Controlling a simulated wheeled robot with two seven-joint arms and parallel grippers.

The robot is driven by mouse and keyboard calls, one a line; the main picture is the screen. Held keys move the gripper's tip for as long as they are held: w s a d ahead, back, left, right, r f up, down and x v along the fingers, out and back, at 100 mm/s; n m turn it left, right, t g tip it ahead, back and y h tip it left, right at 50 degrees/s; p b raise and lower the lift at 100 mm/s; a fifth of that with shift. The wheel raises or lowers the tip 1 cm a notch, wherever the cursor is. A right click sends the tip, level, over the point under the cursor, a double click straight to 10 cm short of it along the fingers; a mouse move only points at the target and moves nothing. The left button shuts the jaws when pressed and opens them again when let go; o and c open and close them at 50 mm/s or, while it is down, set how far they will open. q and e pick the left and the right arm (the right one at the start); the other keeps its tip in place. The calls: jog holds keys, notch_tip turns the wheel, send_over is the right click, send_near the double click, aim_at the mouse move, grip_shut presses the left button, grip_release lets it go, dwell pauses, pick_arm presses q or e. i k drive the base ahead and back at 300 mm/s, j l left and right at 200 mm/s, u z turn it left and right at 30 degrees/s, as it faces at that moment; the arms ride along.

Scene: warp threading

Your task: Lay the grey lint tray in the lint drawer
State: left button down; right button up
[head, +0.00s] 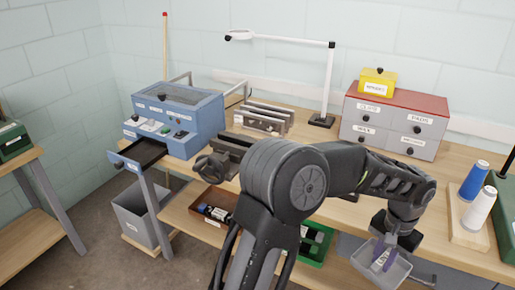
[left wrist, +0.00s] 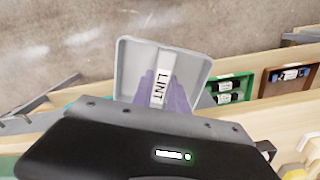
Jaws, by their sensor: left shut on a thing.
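The grey lint tray (head: 398,271) is held at the lower right of the head view, over the front of the bench. It also shows in the left wrist view (left wrist: 187,62), with a white handle strip labelled LINT. My left gripper (head: 384,256) is shut on this strip; its purple fingers (left wrist: 163,94) show on both sides of it. The tray looks empty. The open drawer (head: 141,153) of the blue machine is at the left of the head view, far from the tray. Its dark inside looks empty. My right gripper is not in view.
The blue machine (head: 172,112) stands at the bench's left end, above a grey bin (head: 138,215). A lamp (head: 328,85) and a red-topped drawer cabinet (head: 394,117) stand at the back. Spools (head: 473,180) are at right. Brown and green boxes (head: 318,242) sit below the bench top.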

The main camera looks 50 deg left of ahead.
aim_at(141, 156)
jog(key=u, duration=1.35)
jog(key=i+j, duration=0.1)
jog(key=j, duration=0.85)
jog(key=i, duration=0.05)
